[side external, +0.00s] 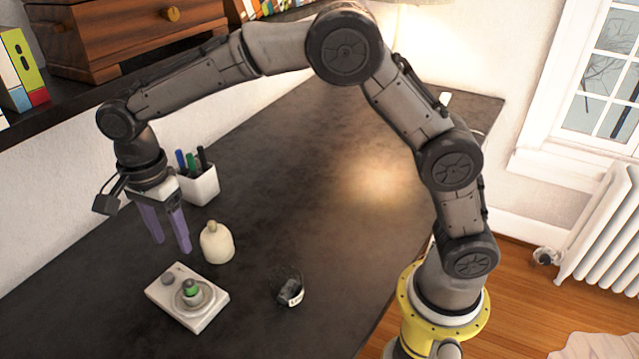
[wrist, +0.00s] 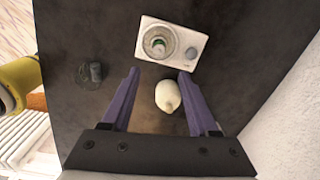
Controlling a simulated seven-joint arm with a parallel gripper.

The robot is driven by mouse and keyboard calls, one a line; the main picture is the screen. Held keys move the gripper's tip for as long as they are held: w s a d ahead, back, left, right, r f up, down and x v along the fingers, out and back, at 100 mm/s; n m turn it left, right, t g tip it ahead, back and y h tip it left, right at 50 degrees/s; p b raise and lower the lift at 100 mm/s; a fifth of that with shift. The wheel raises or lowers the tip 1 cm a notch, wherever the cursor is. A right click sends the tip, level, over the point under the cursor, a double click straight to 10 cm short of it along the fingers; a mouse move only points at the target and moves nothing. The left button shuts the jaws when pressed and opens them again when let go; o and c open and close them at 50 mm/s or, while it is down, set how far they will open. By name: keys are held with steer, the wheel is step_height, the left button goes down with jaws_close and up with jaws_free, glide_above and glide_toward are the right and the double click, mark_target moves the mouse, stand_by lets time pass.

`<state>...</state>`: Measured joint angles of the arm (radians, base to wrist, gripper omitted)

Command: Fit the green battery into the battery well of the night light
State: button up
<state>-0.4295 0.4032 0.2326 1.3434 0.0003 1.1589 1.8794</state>
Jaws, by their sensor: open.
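The night light (side external: 208,318) is a pale rectangular block with a round ringed well and a grey knob, lying on the dark desk. The green battery (side external: 192,287) stands upright within the ring, its top showing above it; how deep it sits I cannot tell. In the wrist view the night light (wrist: 183,65) is at the top, with the battery (wrist: 157,44) inside its ring. My gripper (side external: 171,245) is open and empty, above the desk behind the night light and apart from the battery. Its purple fingers also show in the wrist view (wrist: 158,72).
A cream bottle-shaped object (side external: 216,245) stands near my fingers, also between them in the wrist view (wrist: 168,96). A dark round container (side external: 288,287) is right of the night light. A white pen cup (side external: 199,186) stands behind. The desk's right side is clear.

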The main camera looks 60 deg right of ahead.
steer(key=s+d+r+n+t, duration=0.3)
steer(key=s+d+r+n, duration=0.4)
steer(key=s+d+r, duration=0.4)
steer(key=s+d+f+n+t, duration=0.1)
steer(key=s+d+n, duration=0.3)
steer(key=s, duration=0.4)
steer(key=s+d+f+n+t, duration=0.1)
steer(key=s+d+f+n, duration=0.1)
steer(key=s+d+n, duration=0.3)
steer(key=s, duration=0.3)
steer(key=shift+s+n+t, duration=0.3)
